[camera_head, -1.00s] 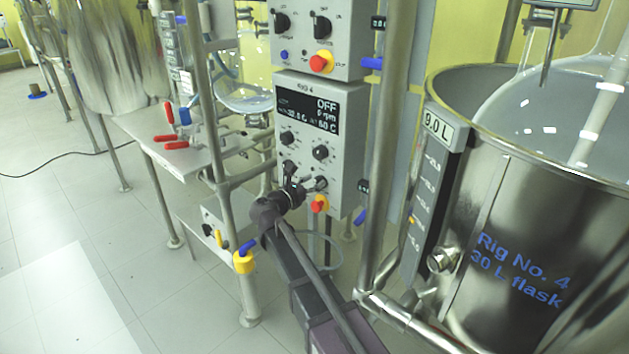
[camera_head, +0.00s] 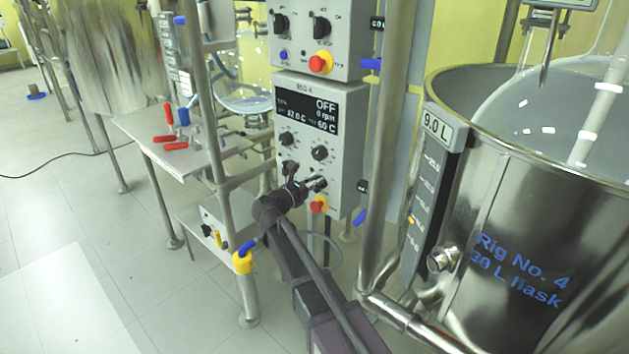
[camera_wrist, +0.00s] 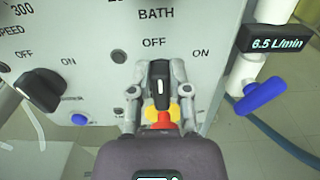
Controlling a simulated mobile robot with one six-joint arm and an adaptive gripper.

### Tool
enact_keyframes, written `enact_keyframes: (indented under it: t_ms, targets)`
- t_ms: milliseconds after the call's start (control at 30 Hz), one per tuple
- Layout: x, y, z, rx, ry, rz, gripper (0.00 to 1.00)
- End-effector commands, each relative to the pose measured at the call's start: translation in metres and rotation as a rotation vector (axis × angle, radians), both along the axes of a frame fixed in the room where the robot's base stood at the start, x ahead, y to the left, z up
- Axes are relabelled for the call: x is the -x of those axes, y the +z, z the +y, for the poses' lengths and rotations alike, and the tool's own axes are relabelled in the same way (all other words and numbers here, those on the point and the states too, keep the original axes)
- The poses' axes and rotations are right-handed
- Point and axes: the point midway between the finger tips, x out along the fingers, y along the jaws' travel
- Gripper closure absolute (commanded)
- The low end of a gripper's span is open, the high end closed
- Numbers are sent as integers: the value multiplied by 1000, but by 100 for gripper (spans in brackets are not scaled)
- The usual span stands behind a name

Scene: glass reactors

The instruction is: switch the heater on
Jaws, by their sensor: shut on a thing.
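The grey control box (camera_head: 350,135) of Rig 4 has a dark display (camera_head: 308,111) reading OFF, 0 rpm and 60 C. In the wrist view, the black bath switch knob (camera_wrist: 159,83) sits under the BATH label, its white mark upright towards OFF; ON is printed to its right. My gripper (camera_head: 312,186) is at the lower right of the box. In the wrist view, my gripper (camera_wrist: 157,92) has a finger on each side of the knob and is shut on it.
A red and yellow emergency button (camera_head: 319,204) is just below my gripper. A steel post (camera_head: 383,170) and the steel vessel (camera_head: 530,235) stand right. A blue-handled valve (camera_wrist: 262,95) is right of the box.

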Motion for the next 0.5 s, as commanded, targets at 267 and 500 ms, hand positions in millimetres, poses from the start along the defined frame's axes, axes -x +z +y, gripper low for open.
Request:
enact_keyframes:
  t_ms: [267, 500]
  targets:
    - [-3, 0, -2, -34, 2, -29, 100]
    - [-2, 0, -4, -131, 2, -105, 100]
